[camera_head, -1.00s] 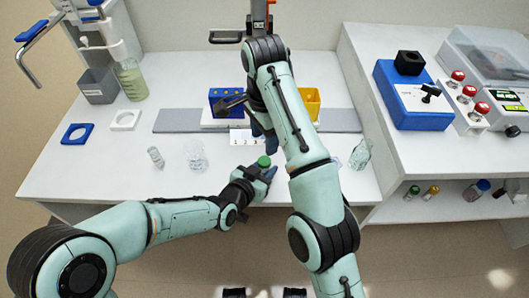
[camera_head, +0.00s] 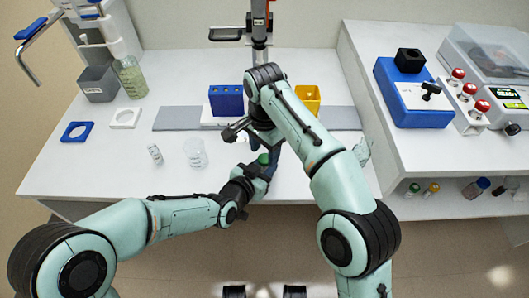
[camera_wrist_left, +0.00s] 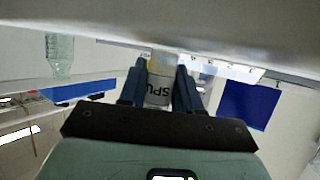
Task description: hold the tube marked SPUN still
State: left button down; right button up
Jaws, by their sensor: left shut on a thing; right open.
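The tube marked SPUN (camera_wrist_left: 159,90) shows in the left wrist view with part of its label readable. My left gripper (camera_wrist_left: 160,84) is shut on it, one dark blue finger on each side. In the head view the tube's green cap (camera_head: 263,158) sticks up above my left gripper (camera_head: 260,172), over the front of the bench. My right gripper (camera_head: 263,145) is open, right at the cap and overlapping it in the picture; whether they touch I cannot tell. The tube's lower part is hidden in the head view.
A blue rack (camera_head: 226,101) and a yellow block (camera_head: 309,97) stand behind my right arm. A beaker (camera_head: 195,152) and a small vial (camera_head: 155,153) stand to the left. A clear bottle (camera_head: 362,152) is partly hidden at right. The bench's left front is free.

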jog(key=shift+f, duration=0.95)
grip_shut()
